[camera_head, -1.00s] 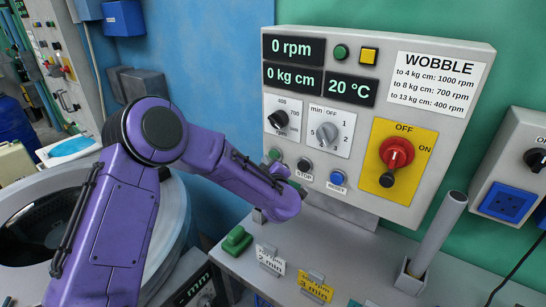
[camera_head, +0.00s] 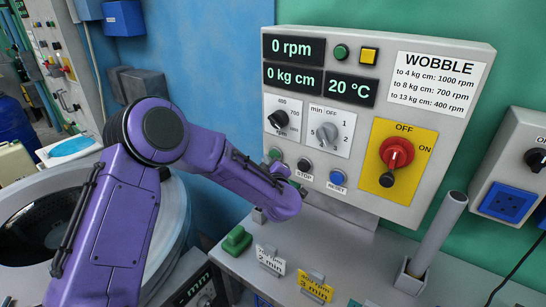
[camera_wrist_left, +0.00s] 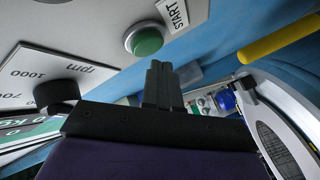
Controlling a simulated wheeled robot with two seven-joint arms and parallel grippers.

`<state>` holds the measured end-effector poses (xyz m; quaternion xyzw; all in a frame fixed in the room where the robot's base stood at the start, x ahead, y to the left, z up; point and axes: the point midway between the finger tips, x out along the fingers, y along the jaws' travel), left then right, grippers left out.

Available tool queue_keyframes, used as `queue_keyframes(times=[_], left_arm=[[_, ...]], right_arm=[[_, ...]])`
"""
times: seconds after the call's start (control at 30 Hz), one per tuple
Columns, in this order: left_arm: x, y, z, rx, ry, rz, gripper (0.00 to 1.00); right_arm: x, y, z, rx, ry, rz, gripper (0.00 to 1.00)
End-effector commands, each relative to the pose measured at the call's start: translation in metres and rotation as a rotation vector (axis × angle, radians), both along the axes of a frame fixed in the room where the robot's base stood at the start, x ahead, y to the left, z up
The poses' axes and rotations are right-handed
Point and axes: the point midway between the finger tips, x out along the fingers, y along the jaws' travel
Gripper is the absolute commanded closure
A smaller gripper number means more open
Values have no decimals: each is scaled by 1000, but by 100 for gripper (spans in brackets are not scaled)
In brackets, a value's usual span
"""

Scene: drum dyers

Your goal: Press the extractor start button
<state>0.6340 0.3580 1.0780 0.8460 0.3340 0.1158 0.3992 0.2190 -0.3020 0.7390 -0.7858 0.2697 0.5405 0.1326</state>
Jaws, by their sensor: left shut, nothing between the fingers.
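The extractor start button is green (camera_head: 275,154), at the lower left of the grey control panel (camera_head: 462,60), partly close to my arm's end. In the left wrist view the green button (camera_wrist_left: 146,40) sits in a metal ring beside a START label (camera_wrist_left: 174,13). My left gripper (camera_head: 280,170) is at the panel's lower left, largely hidden by its own wrist. In the left wrist view its fingers (camera_wrist_left: 160,72) are shut and empty. Their tips show just below the button in the picture; I cannot tell whether they touch it. My right gripper is not in view.
The black STOP button (camera_head: 304,164) and blue RESET button (camera_head: 338,178) sit right of the start button. Above are a speed dial (camera_head: 280,119) and a timer dial (camera_head: 327,132). A red main switch (camera_head: 397,153) is farther right. The shelf below holds number cards and a grey tube (camera_head: 440,235).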

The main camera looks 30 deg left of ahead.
Motion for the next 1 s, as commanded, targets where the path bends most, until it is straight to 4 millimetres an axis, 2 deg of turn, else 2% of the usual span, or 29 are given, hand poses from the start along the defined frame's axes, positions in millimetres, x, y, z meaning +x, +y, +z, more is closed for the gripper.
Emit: queue_keyframes(times=[0.17,1.0], left_arm=[[6,-1,0,1,1,-1,100],[12,-2,-1,0,1,-1,100]], right_arm=[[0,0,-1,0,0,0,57],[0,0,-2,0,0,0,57]])
